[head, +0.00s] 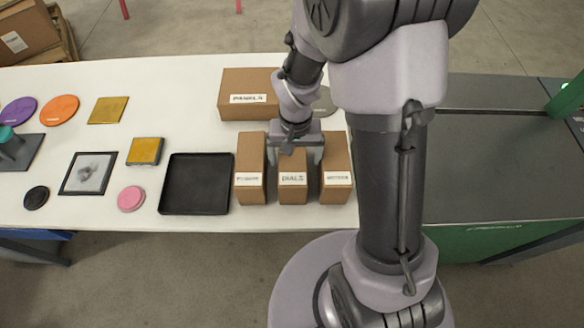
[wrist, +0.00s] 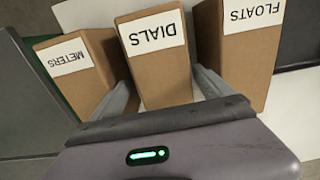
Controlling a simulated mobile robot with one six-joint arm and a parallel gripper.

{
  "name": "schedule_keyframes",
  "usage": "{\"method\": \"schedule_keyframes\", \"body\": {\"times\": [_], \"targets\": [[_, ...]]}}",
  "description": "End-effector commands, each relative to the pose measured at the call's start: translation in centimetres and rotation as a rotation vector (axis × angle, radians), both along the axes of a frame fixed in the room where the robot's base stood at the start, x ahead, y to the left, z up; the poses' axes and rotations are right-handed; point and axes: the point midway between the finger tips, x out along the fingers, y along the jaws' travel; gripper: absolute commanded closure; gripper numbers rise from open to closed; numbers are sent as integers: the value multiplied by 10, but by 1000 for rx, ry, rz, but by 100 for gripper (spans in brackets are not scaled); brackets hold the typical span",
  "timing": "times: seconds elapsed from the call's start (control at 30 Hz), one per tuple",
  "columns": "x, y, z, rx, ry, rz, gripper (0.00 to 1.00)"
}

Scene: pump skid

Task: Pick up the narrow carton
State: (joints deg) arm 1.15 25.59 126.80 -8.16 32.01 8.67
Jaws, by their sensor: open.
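Three upright brown cartons stand in a row on the white table: FLOATS (head: 250,157), DIALS (head: 292,193) and METERS (head: 336,157). DIALS, in the middle, looks about the narrowest. My gripper (head: 295,150) is over the DIALS carton, hiding part of its top in the head view. In the wrist view, my open gripper (wrist: 166,92) has one finger on each side of the DIALS carton (wrist: 158,75), in the gaps towards METERS (wrist: 80,80) and FLOATS (wrist: 236,55). Whether the fingers touch any carton cannot be told.
A wider carton (head: 248,83) stands behind the row. A black tray (head: 196,184) lies just left of FLOATS. Further left are a framed picture (head: 88,174), yellow blocks, coloured discs and a pink disc (head: 131,198). A dark-topped green bench (head: 490,165) is at right.

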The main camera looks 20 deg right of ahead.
Motion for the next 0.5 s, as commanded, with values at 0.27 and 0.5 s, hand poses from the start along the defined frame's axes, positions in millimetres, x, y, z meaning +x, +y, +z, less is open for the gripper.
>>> {"method": "schedule_keyframes", "body": {"times": [0.27, 0.5], "targets": [[-3, 6, -50, -1, 1, -1, 9], [-3, 6, -52, 0, 0, -1, 9]]}}
